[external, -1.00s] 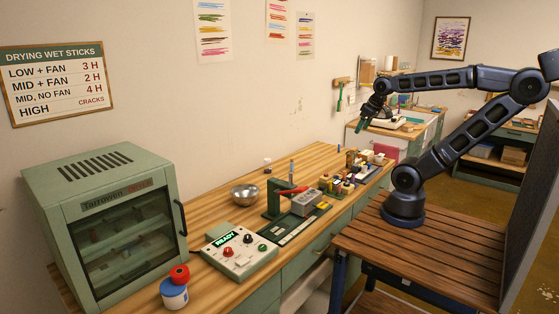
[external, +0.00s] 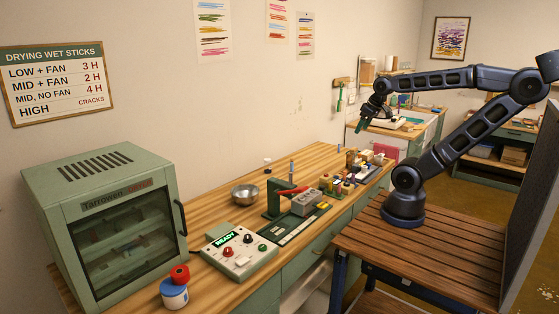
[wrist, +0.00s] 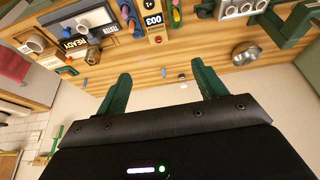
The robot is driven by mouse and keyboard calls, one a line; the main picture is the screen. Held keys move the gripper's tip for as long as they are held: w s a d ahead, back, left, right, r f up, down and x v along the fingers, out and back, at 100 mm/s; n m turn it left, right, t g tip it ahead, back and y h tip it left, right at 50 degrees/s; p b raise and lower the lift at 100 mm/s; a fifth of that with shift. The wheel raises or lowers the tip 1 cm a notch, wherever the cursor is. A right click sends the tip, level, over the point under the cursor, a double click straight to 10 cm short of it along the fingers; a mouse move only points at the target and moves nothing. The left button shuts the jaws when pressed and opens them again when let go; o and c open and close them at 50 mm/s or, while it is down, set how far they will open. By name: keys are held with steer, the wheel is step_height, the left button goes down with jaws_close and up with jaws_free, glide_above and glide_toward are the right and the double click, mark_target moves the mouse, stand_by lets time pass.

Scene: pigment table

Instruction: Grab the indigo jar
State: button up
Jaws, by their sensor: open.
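My gripper (external: 361,125) is held in the air above the far end of the wooden workbench. In the wrist view its two green fingers (wrist: 160,76) are spread apart with nothing between them. I cannot pick out an indigo jar for certain in either view. Several small jars and bottles (external: 347,186) stand crowded at the far part of the bench, too small to read.
A metal bowl (external: 244,194), a green press with a red handle (external: 275,200) and a control box reading READY (external: 238,252) stand on the bench. A green drying cabinet (external: 105,220) fills the near left. Bare wood (external: 310,163) lies along the wall.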

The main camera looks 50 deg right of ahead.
steer(key=shift+c, duration=0.3)
steer(key=m+g+h, duration=0.1)
steer(key=m+h, duration=0.1)
steer(key=m, duration=0.5)
glide_above(268, 165)
steer(key=s+a, duration=0.1)
steer(key=s, duration=0.1)
step_height(268, 165, down, 22)
steer(key=x, duration=1)
steer(key=shift+w+d, duration=0.25)
steer(key=shift+d, duration=0.15)
steer(key=shift+c, duration=0.5)
